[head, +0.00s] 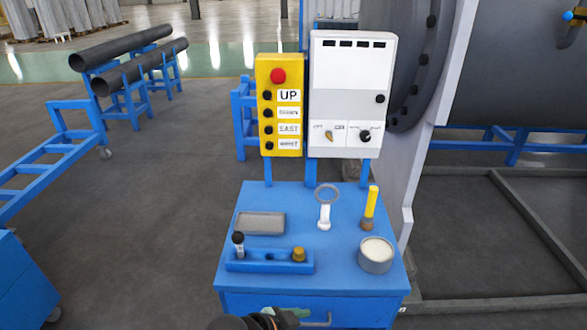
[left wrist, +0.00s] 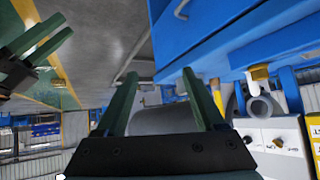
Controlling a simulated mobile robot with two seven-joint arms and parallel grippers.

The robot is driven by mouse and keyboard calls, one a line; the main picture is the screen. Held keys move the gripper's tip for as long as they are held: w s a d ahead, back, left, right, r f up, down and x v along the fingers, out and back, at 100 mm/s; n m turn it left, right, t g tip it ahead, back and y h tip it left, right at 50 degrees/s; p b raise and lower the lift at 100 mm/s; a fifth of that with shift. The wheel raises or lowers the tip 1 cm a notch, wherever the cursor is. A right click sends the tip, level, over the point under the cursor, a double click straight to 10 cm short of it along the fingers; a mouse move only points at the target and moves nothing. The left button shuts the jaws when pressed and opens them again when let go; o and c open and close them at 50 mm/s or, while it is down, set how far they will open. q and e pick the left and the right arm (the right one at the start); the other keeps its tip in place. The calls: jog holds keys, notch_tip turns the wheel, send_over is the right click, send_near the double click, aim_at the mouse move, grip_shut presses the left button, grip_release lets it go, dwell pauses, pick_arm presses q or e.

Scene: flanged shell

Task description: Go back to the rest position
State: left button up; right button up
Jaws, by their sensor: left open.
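My left gripper (left wrist: 158,80) fills the lower middle of the left wrist view. Its two dark green fingers are spread apart with nothing held between them. A second gripper, my right one (left wrist: 65,24), shows at the upper left of that view, its two fingers apart and empty.
The blue cart (head: 340,200) carries a grey tray (head: 259,223), a blue holder (head: 268,266), a ring-headed tool (head: 324,210), a yellow-handled brush (head: 370,207) and a round tin (head: 376,254). A yellow pendant (head: 280,105) and white control box (head: 348,95) stand behind.

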pick_arm(q)
jog(key=s+a+f+n+t+y, duration=0.2)
jog(key=s+a+f+n, duration=0.3)
jog(key=a, duration=0.5)
jog(key=s+a+f+n+t+y, duration=0.2)
jog(key=s+a+f+n, duration=0.3)
jog(key=s+a+f, duration=0.3)
jog(key=shift+a+f+y, duration=0.45)
jog(key=shift+a+y, duration=0.35)
jog(key=shift+a, duration=0.15)
